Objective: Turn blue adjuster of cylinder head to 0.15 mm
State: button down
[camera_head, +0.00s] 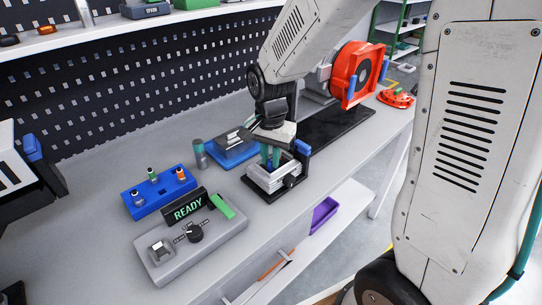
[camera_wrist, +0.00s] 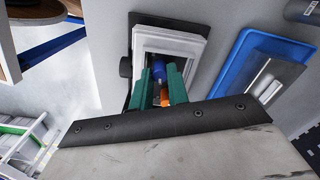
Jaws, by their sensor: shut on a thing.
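The cylinder head (camera_head: 262,180) is a pale grey, open-topped block in a dark fixture on the bench; it also shows in the wrist view (camera_wrist: 198,48). The blue adjuster (camera_wrist: 158,73) stands inside it, with an orange adjuster (camera_wrist: 165,98) beside it. My gripper (camera_head: 270,160) points down into the block from above. In the wrist view its green fingers (camera_wrist: 159,70) are shut on the blue adjuster, one on each side. In the head view the adjusters are hidden by my gripper and the block's wall. No adjuster reading is legible.
A grey control box (camera_head: 195,255) with a READY display (camera_head: 188,207) and a black dial stands at front left. A blue rack (camera_head: 150,202) holds small coloured parts. A blue tray (camera_head: 238,158) lies just behind the cylinder head. A red-orange machine part (camera_head: 345,75) stands farther right.

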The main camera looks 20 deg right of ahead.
jog(key=n, duration=1.2)
jog(key=shift+n, duration=2.1)
jog(key=c, duration=1.3)
grip_release()
jog(key=shift+c, duration=0.2)
